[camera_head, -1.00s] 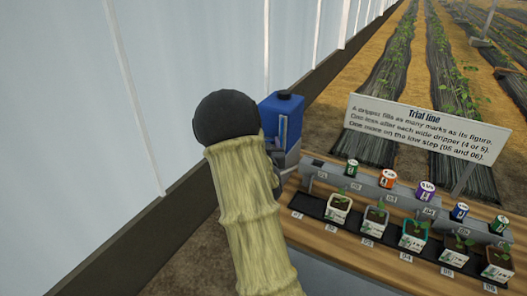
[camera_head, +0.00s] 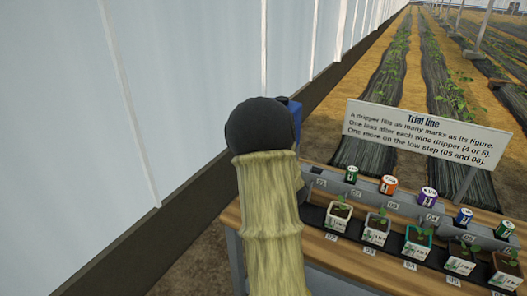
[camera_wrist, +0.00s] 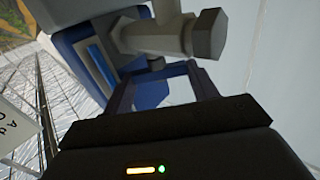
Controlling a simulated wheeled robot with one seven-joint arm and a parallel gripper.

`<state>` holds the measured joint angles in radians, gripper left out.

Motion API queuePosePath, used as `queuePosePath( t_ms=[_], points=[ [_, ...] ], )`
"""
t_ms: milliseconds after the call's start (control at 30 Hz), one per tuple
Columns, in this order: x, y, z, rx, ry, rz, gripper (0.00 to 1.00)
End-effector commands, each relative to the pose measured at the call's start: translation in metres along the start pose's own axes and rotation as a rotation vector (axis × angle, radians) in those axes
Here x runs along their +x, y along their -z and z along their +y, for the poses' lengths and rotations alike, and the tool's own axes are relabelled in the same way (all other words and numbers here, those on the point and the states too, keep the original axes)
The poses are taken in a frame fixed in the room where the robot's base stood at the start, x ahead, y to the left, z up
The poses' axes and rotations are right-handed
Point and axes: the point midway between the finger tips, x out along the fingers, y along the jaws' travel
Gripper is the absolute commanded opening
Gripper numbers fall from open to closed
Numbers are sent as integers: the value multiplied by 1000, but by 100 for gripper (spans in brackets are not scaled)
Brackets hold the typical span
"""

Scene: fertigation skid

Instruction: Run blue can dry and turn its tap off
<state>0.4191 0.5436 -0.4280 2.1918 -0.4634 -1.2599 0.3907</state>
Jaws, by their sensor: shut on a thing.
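The blue can shows in the head view as a thin strip (camera_head: 296,113) beside the dark joint of my arm, which hides the rest. In the wrist view the blue can (camera_wrist: 72,48) fills the upper left, with a pale level strip on its side. Its grey tap (camera_wrist: 150,38) sticks out towards the top middle and ends in a faceted knob. My gripper (camera_wrist: 163,88) is just below the tap in the picture, shut on part of it. The exact contact between the fingers is hard to make out. The level in the can cannot be read.
A "Trial line" sign (camera_head: 425,135) stands behind. A pale wall (camera_head: 150,90) runs close on the left.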

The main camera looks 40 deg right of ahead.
Motion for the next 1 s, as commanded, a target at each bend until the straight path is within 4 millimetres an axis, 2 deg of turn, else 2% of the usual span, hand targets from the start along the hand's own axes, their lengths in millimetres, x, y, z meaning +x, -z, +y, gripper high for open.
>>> queuePosePath(
  t_ms=[100,133,200,233,1000],
  points=[
    [1,2,-2,0,4,5,35],
    [1,2,-2,0,4,5,64],
    [1,2,-2,0,3,5,78],
    [1,2,-1,0,3,4,80],
    [0,0,3,0,-8,-1,80]
  ],
)
